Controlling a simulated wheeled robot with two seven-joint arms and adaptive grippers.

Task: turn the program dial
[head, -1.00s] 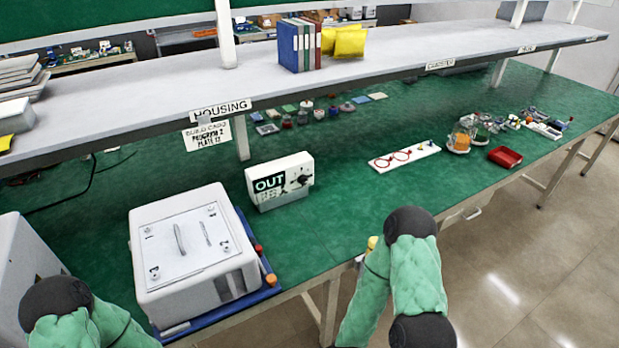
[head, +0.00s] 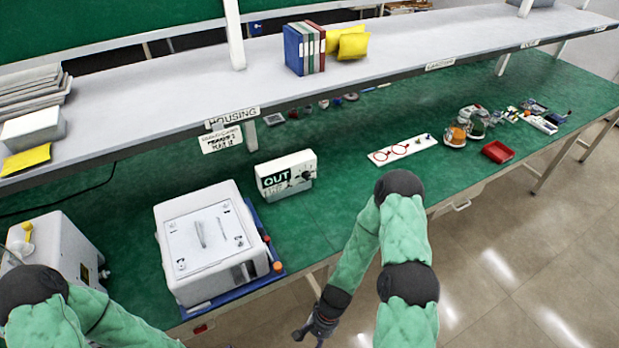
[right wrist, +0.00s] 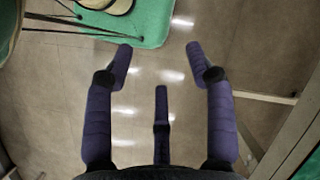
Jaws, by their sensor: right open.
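A white box with a black-and-white "OUT" panel (head: 286,176) stands on the green bench in the head view. A small dark knob (head: 306,175) shows on the right of its front face; its setting is too small to read. My right gripper (head: 314,328) hangs low beyond the bench's front edge, well apart from the box. The right wrist view shows its dark fingers (right wrist: 160,58) spread open and empty above the floor. My left arm comes in at the lower left; its gripper is outside the frame.
A white case (head: 208,240) sits on a blue tray (head: 262,284). A white machine (head: 58,245) stands at the left. A card reading "PROGRAM 2" (head: 221,141) hangs from the shelf (head: 385,52). A red tray (head: 498,151) lies at the right.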

